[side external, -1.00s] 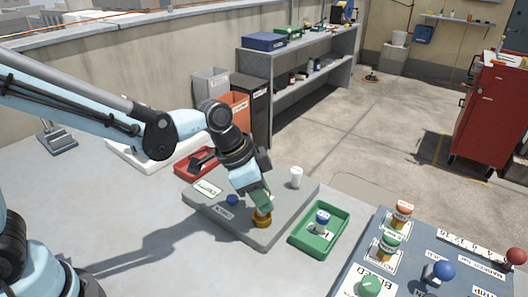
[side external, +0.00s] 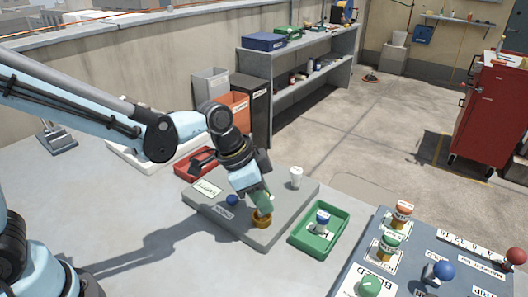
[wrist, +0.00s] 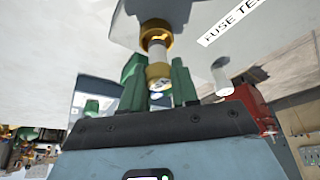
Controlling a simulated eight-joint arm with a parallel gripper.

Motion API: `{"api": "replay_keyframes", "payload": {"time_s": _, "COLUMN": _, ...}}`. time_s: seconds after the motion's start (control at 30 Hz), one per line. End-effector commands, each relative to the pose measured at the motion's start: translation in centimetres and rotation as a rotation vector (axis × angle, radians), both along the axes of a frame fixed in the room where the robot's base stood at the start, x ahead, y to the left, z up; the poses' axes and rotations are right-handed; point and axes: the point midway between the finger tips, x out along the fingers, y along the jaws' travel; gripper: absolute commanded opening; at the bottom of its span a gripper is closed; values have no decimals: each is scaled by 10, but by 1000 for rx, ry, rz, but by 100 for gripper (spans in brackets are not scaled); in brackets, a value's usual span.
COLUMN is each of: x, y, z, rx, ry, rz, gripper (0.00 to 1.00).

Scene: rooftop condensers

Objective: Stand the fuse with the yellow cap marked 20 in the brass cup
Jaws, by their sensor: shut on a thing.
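My gripper (wrist: 158,84) has green fingers, shut on a fuse (wrist: 157,52) with a pale body and a yellow cap (wrist: 159,71). The mark on the cap is too small to read. The brass cup (wrist: 157,28) lies straight beyond the fuse in the wrist view, and the fuse's far end meets its opening; how deep it sits is unclear. In the side view my gripper (side external: 261,201) leans down over the brass cup (side external: 262,220) on the grey base (side external: 240,224). The fuse is mostly hidden there by the fingers.
The base also carries a blue knob (side external: 232,200) and a white cylinder (side external: 296,178). A green tray (side external: 300,238) with a blue-capped fuse (side external: 322,220) is close on the right. A red tray (side external: 186,170) lies behind.

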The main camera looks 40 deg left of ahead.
Motion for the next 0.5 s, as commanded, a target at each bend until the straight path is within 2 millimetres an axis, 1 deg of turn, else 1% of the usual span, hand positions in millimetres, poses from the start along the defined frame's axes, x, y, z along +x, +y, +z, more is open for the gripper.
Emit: {"api": "replay_keyframes", "payload": {"time_s": 0.5, "x": 0, "y": 0, "z": -8, "rx": 0, "ry": 0, "rz": 0, "gripper": 0}}
